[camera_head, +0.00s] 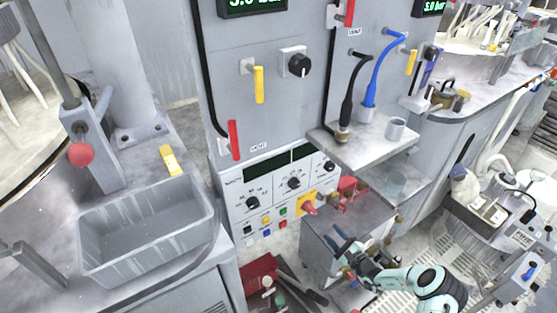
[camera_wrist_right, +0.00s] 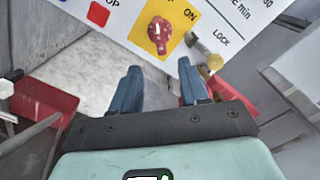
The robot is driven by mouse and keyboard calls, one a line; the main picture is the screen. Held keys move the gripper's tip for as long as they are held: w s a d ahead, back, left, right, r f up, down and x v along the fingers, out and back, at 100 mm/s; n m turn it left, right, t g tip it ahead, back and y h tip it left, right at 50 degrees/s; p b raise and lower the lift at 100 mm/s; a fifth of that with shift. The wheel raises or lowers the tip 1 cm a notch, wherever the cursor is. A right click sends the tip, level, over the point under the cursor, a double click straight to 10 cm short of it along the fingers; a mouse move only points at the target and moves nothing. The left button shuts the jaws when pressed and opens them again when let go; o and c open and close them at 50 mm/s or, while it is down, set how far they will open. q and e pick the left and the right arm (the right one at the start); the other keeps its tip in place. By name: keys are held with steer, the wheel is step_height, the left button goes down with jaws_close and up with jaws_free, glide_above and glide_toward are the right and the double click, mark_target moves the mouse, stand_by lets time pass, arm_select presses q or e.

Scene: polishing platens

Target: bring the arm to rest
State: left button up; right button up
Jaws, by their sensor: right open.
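My right gripper (camera_head: 343,243) is in the lower right of the head view, in front of the control panel (camera_head: 279,190) and low near a grey cabinet. Its two blue fingers are apart and nothing is between them; it also shows open in the right wrist view (camera_wrist_right: 162,88). The red rotary switch (camera_head: 309,207) on its yellow plate is just beyond the fingers, and it also shows in the right wrist view (camera_wrist_right: 160,32). The fingers look apart from it. My left gripper is not in view.
A grey bin (camera_head: 147,232) stands at left. Red boxes (camera_head: 262,277) sit low beside the gripper. Red and yellow handles are on the upright panel.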

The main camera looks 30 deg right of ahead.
steer(key=s+a+f+n+g+y+p, duration=0.1)
steer(key=s+a+f+n+g+y, duration=0.2)
steer(key=a, duration=0.6)
steer(key=s+a+f+n+g+y+p, duration=0.1)
steer(key=s+a+f+n+g+y, duration=0.25)
steer(key=a, duration=0.65)
steer(key=s+a+f+n+g+y+p, duration=0.1)
steer(key=s+a+n+g+y+p, duration=0.1)
steer(key=s+a+g, duration=0.5)
steer(key=s+a+n+g+h+p, duration=0.3)
steer(key=s+a+n+g, duration=0.4)
steer(key=s, duration=0.5)
steer(key=s+a+r+n+t+h+p, duration=0.1)
steer(key=s+a+r+n+h+p, duration=0.1)
steer(key=s+r+n, duration=0.3)
steer(key=shift+r+n+h+p, duration=0.45)
steer(key=shift+n+h, duration=0.2)
steer(key=shift+h, duration=0.1)
steer(key=shift+s+t, duration=0.1)
steer(key=shift+t, duration=0.15)
